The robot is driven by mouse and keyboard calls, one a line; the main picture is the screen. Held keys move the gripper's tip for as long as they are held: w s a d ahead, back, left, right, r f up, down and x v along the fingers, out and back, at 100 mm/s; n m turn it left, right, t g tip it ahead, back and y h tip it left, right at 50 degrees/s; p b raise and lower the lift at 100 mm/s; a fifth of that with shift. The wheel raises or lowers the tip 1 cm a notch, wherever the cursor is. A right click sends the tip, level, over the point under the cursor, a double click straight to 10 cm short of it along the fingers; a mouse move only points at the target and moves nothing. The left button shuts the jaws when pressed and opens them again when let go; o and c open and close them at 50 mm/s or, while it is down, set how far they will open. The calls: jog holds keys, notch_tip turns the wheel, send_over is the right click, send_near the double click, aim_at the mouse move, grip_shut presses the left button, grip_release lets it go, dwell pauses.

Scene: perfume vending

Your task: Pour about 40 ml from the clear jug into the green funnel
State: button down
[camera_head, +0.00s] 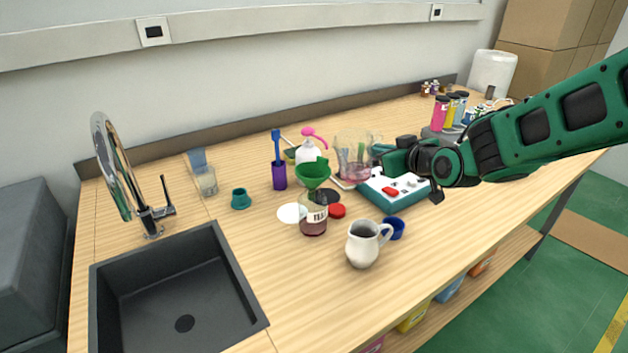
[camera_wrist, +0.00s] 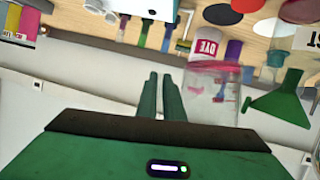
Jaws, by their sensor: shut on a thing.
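The clear jug (camera_head: 352,160), with a little pink liquid low in it, is in the middle of the head view, behind the teal scale. My gripper (camera_head: 380,150) is at its right side, shut on the jug's handle. The wrist view shows the fingers (camera_wrist: 160,95) close together beside the jug (camera_wrist: 213,95). The green funnel (camera_head: 313,173) sits upright in the mouth of a labelled glass jar (camera_head: 313,220) holding dark red liquid. The funnel is left of the jug and apart from it; it also shows in the wrist view (camera_wrist: 280,105). I cannot tell whether the jug touches the table.
A teal scale (camera_head: 385,205) stands right of the funnel, and a white pitcher (camera_head: 362,248) in front. A black sink (camera_head: 180,290) is at front left. Bare table lies left of the pitcher.

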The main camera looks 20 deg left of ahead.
jog(key=shift+m+g+y, duration=0.3)
jog(key=shift+m, duration=0.4)
jog(key=shift+w+d+f+b, duration=0.15)
jog(key=shift+f+b, duration=0.3)
jog(key=shift+f, duration=0.8)
jog(key=shift+w+d+f+b, duration=0.15)
jog(key=shift+f+b, duration=0.3)
jog(key=shift+f, duration=0.8)
jog(key=shift+a, duration=0.1)
